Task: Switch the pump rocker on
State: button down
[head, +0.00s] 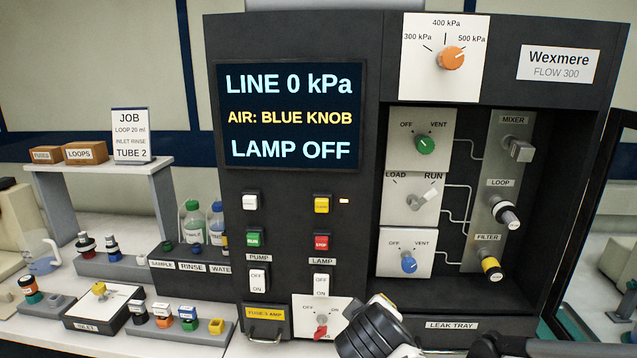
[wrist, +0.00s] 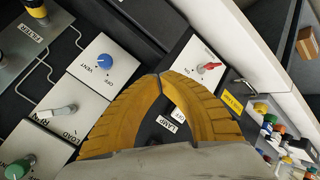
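The pump rocker (head: 258,280) is a white switch under the PUMP label on the dark panel, marked OFF above and ON below. I cannot tell its tilt. The similar lamp rocker (head: 321,285) is to its right. My gripper (head: 386,302) is low in front of the panel, right of both rockers and apart from the pump rocker. In the wrist view its yellow fingers (wrist: 161,76) meet at the tips, shut with nothing between them. The LAMP label and part of the lamp rocker (wrist: 179,115) show between the fingers. The pump rocker is not visible there.
The screen (head: 290,115) reads LINE 0 kPa, AIR: BLUE KNOB, LAMP OFF. A red knob (head: 321,331) is below the lamp rocker, close to my gripper. A blue knob (head: 409,263) is to the right. Bottles and small blocks crowd the left bench.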

jog(key=s+d+m+g, duration=0.1)
jog(key=s+d+m, duration=0.3)
jog(key=s, duration=0.4)
jog(key=s+d+m+g+y, duration=0.1)
jog(key=s+d+m+g, duration=0.1)
jog(key=s+d+m, duration=0.3)
jog(key=s+f, duration=0.1)
jog(key=s, duration=0.1)
jog(key=shift+s+d+y, duration=0.25)
jog(key=shift+s+y, duration=0.05)
jog(key=shift+s, duration=0.05)
jog(key=shift+w+r, duration=0.1)
